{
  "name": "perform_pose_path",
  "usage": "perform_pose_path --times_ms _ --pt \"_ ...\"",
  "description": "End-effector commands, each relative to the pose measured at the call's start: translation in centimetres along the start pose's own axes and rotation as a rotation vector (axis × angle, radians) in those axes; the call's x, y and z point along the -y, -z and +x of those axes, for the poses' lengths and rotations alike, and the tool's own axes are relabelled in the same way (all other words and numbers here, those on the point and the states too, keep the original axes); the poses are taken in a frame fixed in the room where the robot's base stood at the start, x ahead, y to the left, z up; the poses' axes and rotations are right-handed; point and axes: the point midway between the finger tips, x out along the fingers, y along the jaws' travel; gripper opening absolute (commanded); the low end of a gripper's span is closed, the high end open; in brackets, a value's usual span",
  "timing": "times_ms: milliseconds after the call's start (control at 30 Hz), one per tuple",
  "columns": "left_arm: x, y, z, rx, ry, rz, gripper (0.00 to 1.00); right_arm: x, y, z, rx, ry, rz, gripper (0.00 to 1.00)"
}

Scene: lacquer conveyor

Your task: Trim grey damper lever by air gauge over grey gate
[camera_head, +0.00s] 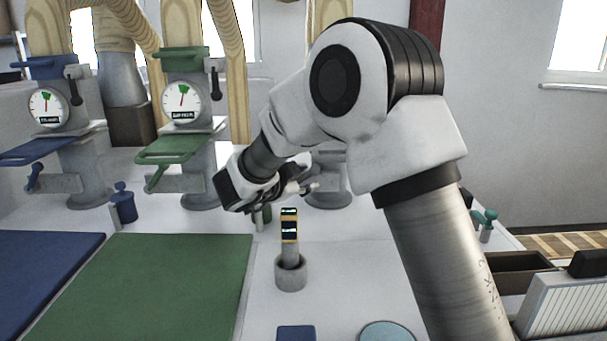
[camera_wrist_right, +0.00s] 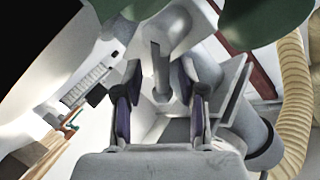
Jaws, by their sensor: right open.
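My right gripper (camera_head: 304,181) is at the far middle of the head view, in front of the grey station, whose base (camera_head: 331,190) shows behind it. The gauge and gate of that station are hidden behind my right arm. In the right wrist view my right gripper (camera_wrist_right: 160,82) is open, with a dark pad on each finger. A grey bar (camera_wrist_right: 160,62), seemingly the damper lever, lies between the fingertips in that picture. I cannot tell whether the fingers touch it. My left gripper is not in view.
A blue station with a gauge (camera_head: 48,107) and a green one with a gauge (camera_head: 181,102) stand at left. A striped-topped tool stands in a grey cup (camera_head: 290,275) below the gripper. Blue (camera_head: 40,280) and green (camera_head: 150,290) mats cover the front left. Ribbed hoses (camera_wrist_right: 297,110) hang close by.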

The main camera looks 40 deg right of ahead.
Motion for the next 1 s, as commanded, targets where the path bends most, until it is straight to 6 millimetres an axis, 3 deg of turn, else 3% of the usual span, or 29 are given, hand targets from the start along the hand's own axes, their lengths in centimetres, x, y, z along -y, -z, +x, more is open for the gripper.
perform_pose_path --times_ms 133,233,267,467,600,767,1000 --pt "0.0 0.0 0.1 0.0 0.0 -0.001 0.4 0.0 0.0 -0.1 -0.001 0.002 0.0 0.4" --pt "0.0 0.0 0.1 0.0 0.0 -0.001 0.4 0.0 0.0 -0.1 -0.001 0.002 0.0 0.05" --pt "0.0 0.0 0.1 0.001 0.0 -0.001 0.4 0.0 0.0 -0.1 -0.001 0.002 0.0 0.0" --pt "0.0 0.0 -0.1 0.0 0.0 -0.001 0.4 0.1 0.0 -0.1 -0.005 0.003 -0.007 0.0" --pt "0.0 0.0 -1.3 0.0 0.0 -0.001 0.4 0.8 -0.1 -0.6 -0.096 0.04 -0.142 0.0" --pt "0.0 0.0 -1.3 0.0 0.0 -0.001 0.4 1.2 -0.4 -0.9 -0.216 0.088 -0.309 0.0" --pt "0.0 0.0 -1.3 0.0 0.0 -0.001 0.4 1.3 -0.3 -1.0 -0.224 0.092 -0.318 0.0"
